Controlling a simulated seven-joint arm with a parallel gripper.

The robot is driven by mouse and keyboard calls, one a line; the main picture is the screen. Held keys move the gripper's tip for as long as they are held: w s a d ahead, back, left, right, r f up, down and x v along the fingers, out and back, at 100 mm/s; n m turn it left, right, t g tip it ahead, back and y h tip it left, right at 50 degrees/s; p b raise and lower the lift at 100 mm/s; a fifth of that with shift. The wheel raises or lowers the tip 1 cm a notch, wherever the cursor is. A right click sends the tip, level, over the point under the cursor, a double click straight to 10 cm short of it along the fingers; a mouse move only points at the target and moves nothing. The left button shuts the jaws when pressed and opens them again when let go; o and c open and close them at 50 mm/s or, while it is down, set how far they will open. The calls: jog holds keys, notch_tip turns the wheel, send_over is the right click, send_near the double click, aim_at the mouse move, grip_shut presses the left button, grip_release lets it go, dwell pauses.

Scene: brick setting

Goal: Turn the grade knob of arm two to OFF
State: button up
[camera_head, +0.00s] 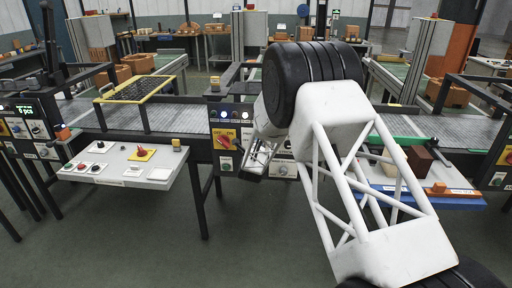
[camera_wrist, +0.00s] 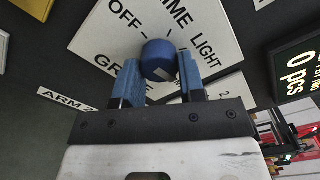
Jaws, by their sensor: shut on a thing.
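In the wrist view a round blue knob (camera_wrist: 158,54) stands on a white plate (camera_wrist: 200,28) lettered OFF, LIGHT and, partly hidden, what reads as PRIME and GRADE. The plate appears turned in this view. My gripper (camera_wrist: 161,76) has its two blue fingers on either side of the knob and is shut on it. A pale patch shows on the knob's lower right; I cannot tell which word the knob points to. A small label reading ARM and a digit (camera_wrist: 67,98) lies left of my gripper. In the head view my gripper (camera_head: 258,155) is at the dark control panel, its fingertips hard to make out.
A lit counter display (camera_wrist: 301,62) is at the right in the wrist view. In the head view a red and yellow switch (camera_head: 225,139) is just left of my gripper. A grey button table (camera_head: 120,170) stands left, and a blue-edged table (camera_head: 455,202) with bricks stands right.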

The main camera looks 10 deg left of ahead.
jog(key=shift+n, duration=0.4)
jog(key=shift+s+a+r+n, duration=0.1)
jog(key=shift+a+n, duration=0.1)
jog(key=shift+n, duration=7.85)
jog(key=shift+a+r+n, duration=0.1)
jog(key=shift+a+n, duration=0.05)
jog(key=shift+n, duration=7.9)
jog(key=o, duration=0.9)
jog(key=shift+o, duration=0.2)
